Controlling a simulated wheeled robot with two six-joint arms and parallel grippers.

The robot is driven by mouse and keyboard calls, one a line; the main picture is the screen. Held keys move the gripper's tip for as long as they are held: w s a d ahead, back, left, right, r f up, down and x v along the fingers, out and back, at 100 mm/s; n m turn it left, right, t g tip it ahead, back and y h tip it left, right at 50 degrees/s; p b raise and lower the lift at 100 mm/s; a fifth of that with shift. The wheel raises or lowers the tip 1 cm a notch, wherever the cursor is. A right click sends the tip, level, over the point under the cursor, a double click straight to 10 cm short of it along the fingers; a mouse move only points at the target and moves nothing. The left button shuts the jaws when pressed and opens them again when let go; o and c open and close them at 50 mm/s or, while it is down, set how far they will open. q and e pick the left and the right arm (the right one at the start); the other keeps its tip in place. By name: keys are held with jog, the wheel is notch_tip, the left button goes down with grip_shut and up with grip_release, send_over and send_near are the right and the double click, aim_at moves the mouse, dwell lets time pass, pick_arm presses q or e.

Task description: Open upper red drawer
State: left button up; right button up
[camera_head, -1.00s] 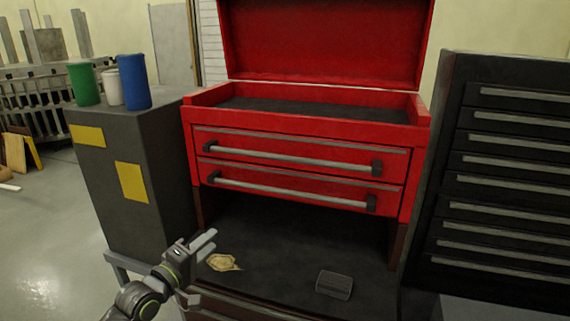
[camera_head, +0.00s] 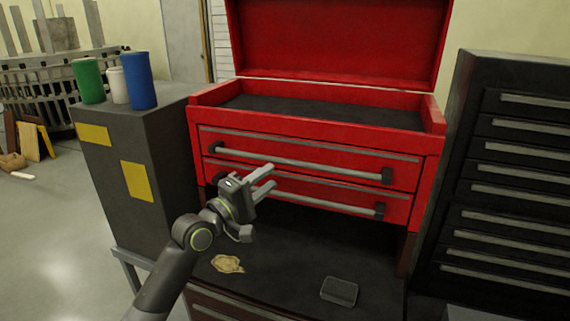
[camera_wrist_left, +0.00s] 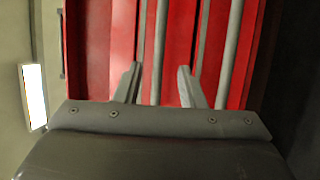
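The red tool chest has an upper red drawer (camera_head: 320,164) with a long grey bar handle (camera_head: 300,162). A lower red drawer (camera_head: 345,200) sits beneath it with its own bar handle. Both drawers look shut. My left gripper (camera_head: 268,178) is open and empty, in front of the left part of the drawers, and it hides part of the lower handle. In the left wrist view the two fingers (camera_wrist_left: 158,82) are spread, with the drawer fronts and handle bars beyond them. I cannot tell how far they are from the bars. My right gripper is not in view.
A grey cabinet (camera_head: 165,180) with green, white and blue cylinders stands at the left. A black drawer cabinet (camera_head: 510,180) stands at the right. A tan item (camera_head: 227,264) and a dark box (camera_head: 339,291) lie on the dark surface below the drawers.

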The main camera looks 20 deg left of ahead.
aim_at(287, 164)
pick_arm(q)
jog(key=p+x, duration=0.1)
jog(key=x, duration=0.5)
jog(key=shift+w+d, duration=0.15)
jog(key=shift+w, duration=0.1)
grip_shut()
